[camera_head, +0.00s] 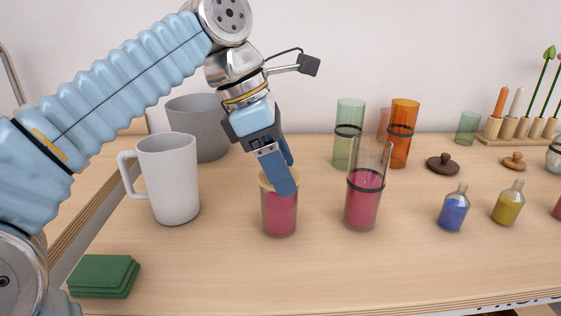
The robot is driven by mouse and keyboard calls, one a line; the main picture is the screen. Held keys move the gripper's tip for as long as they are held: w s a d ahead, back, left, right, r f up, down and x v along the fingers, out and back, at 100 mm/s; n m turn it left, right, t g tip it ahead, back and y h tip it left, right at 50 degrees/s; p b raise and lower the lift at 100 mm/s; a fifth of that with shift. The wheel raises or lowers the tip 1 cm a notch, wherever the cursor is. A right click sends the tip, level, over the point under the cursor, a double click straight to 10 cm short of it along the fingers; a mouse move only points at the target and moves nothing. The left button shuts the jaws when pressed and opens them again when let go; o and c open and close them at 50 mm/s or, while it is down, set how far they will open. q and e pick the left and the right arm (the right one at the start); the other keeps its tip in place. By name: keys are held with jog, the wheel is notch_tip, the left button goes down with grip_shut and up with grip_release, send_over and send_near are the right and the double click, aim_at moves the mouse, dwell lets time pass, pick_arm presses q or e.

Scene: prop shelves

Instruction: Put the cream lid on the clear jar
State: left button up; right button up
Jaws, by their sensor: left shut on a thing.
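The clear jar (279,215) stands upright on the wooden shelf in the head view, with pink-red contents showing through its wall. The cream lid (265,181) is at the jar's mouth, mostly hidden behind my fingers. My left gripper (284,178) points down over the jar and is shut on the cream lid. From this angle I cannot tell whether the lid rests fully on the rim. My right gripper is not in view.
A tall clear glass (364,195) with pink contents stands just right of the jar. A white mug (171,180) and a grey pot (199,125) stand to the left. Green coasters (104,273) lie front left. Small bottles (454,209) stand to the right. The shelf in front of the jar is clear.

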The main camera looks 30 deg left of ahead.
pick_arm(q)
jog(key=shift+f, duration=0.1)
dwell(0.3)
jog(key=o, duration=1.1)
jog(key=p+v, duration=0.1)
jog(key=v, duration=0.5)
jog(key=shift+a+r+p, duration=0.1)
jog(key=shift+r+p, duration=0.2)
jog(key=shift+p, duration=0.1)
jog(key=shift+s+a+r, duration=0.15)
jog(key=shift+r, duration=0.25)
